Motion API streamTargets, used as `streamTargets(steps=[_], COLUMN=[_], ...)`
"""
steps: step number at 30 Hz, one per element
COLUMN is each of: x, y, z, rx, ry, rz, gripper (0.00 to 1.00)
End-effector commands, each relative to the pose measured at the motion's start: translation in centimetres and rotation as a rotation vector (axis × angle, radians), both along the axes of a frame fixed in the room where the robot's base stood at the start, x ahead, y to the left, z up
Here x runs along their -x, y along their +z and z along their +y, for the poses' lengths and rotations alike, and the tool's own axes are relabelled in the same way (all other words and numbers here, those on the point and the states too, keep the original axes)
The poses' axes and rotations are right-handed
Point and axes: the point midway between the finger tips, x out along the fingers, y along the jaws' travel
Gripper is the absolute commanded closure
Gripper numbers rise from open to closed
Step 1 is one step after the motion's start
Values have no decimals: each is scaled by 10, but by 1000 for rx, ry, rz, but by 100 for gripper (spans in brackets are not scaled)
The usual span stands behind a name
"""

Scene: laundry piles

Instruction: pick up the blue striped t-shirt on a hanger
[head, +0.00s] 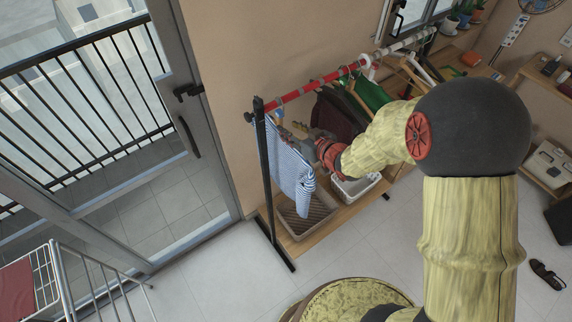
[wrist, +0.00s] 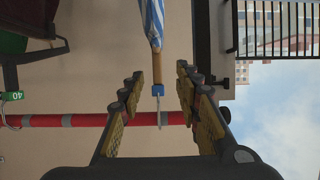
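The blue striped t-shirt (head: 289,172) hangs on its hanger at the near left end of the rack in the head view. In the wrist view, the t-shirt (wrist: 152,22) is at the top centre, with the wooden hanger (wrist: 157,68), a blue collar and a metal hook below it. My gripper (wrist: 161,80) is open, with one finger on each side of the hanger's neck and visible gaps to both. In the head view, my gripper (head: 299,131) is beside the shirt's top, partly hidden by the shirt and my wrist.
The red rail (head: 312,87) of the rack carries a dark garment (head: 333,118) and a green one (head: 371,92) further along. A grey basket (head: 305,222) and a white basket (head: 355,190) stand below. A drying rack (head: 62,275) is at lower left. Floor in front is clear.

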Motion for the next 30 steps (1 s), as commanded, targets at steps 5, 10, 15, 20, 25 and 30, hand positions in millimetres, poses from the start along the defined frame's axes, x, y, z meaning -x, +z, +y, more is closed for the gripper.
streamTargets(steps=[5, 10, 15, 20, 25, 30], x=[-14, -35, -50, -55, -55, -55], y=[-4, -6, -14, -15, -16, -15], z=[9, 19, 29, 32, 32, 32], rx=[1, 1, 3, 2, 2, 2], ry=[0, 0, -1, -1, -1, -2], rz=[0, 0, 2, 0, 0, 0], gripper=[67, 67, 67, 67, 67, 76])
